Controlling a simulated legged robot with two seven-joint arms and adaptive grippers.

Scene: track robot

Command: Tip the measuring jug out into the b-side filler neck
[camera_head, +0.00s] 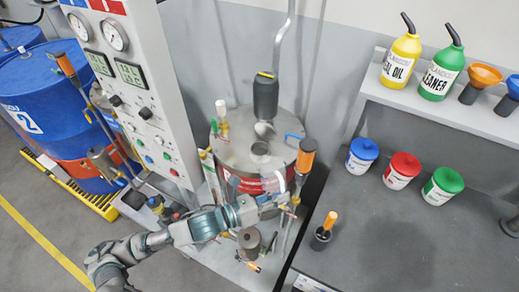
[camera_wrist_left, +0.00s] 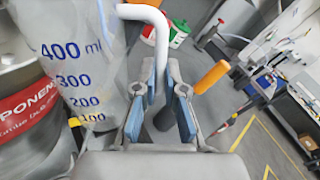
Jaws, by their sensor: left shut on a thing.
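The clear measuring jug (camera_wrist_left: 80,65) with blue millilitre marks fills the left of the left wrist view. Its white handle (camera_wrist_left: 160,45) runs between the fingers of my left gripper (camera_wrist_left: 160,100), which is shut on it. In the head view my left gripper (camera_head: 284,203) is at the front of a grey steel drum (camera_head: 232,152) with a red label. The jug is hard to make out there; it looks roughly upright beside the drum's front. On the drum lid is a short open neck (camera_head: 260,148), apparently the b-side filler neck. My right gripper is not in view.
An orange-capped upright tool (camera_head: 305,157) stands close right of the drum. A dark cylinder and pipe (camera_head: 265,95) rise behind the neck. A gauge panel (camera_head: 135,85) is to the left. The bench right holds several lidded tubs (camera_head: 398,170) and an orange-handled tool (camera_head: 325,230).

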